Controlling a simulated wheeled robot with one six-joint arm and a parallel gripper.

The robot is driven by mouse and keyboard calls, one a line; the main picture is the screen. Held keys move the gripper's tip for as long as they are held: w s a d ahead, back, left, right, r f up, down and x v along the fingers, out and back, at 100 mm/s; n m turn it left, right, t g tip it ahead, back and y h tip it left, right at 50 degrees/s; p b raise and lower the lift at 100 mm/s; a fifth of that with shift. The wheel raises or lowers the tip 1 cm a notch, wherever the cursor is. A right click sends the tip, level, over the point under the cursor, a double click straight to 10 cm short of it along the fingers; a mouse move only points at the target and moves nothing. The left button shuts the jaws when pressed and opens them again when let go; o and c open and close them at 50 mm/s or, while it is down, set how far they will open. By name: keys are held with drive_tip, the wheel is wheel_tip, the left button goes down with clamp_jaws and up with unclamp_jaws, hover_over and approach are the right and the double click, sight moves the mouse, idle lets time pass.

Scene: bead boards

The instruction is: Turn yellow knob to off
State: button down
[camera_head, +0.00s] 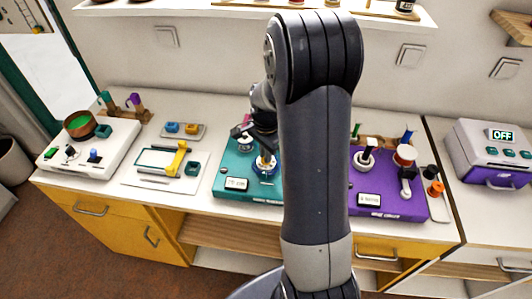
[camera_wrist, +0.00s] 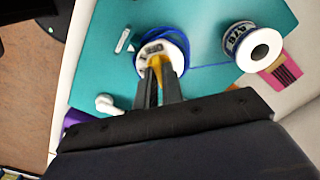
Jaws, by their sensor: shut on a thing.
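The yellow knob (camera_wrist: 156,63) shows in the wrist view as a small yellow piece on a white round dial (camera_wrist: 148,46) with a blue ring around it. My gripper (camera_wrist: 157,84) has its two dark fingers close together on the knob. The fingers hide most of the knob, so I cannot read its setting. The dial sits on a teal board (camera_wrist: 100,75). In the head view the teal board (camera_head: 232,172) is in the middle of the counter, with my gripper over it, and my arm hides part of it.
On the teal board, a blue and white spool (camera_wrist: 238,42) and a white lever-like piece (camera_wrist: 108,103) stand near the dial. A purple board (camera_head: 375,203) is to the right, and a box with an OFF display (camera_head: 502,135) stands farther right. A white board (camera_head: 112,150) is at far left.

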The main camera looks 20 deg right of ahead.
drive_tip(key=n+b, duration=0.1)
drive_tip(key=n, duration=0.3)
drive_tip(key=shift+n, duration=1.9)
drive_tip(key=c, duration=1.5)
unclamp_jaws()
drive_tip(key=shift+c, duration=0.2)
wheel_tip(320, 180, up, 11)
drive_tip(key=b, duration=0.1)
drive_tip(key=shift+f, duration=0.1)
wheel_tip(320, 180, down, 11)
drive_tip(key=shift+r+p, duration=0.1)
drive_tip(key=shift+p, duration=0.2)
